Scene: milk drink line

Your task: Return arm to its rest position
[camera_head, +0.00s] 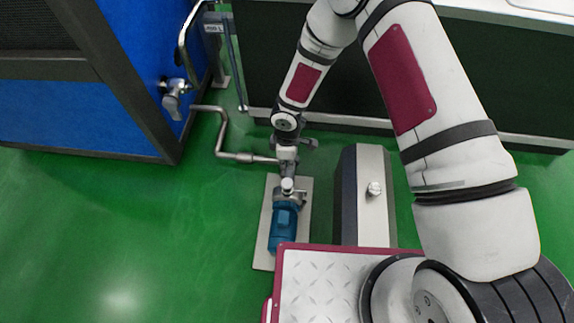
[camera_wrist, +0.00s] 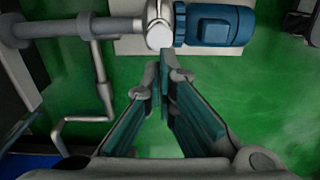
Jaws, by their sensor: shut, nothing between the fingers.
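My arm reaches up and over from my base, and its forearm hangs down toward the floor near the pump. In the wrist view my gripper (camera_wrist: 159,70) is shut and empty, its two fingertips close together. The tips overlap the view of a pump with a blue motor (camera_wrist: 214,25) and a pale round housing, and I cannot tell the gap between them. In the head view the blue motor (camera_head: 284,228) lies on a pale plate (camera_head: 262,258) on the floor, just below the wrist. The gripper's fingers are hard to make out there.
A grey pipe (camera_head: 220,137) runs from the blue cabinet (camera_head: 80,110) toward the pump. A metal box with a knob (camera_head: 375,189) stands right of the pump. A dark counter (camera_head: 262,60) stands behind my arm. Green floor (camera_head: 120,230) is open at the left.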

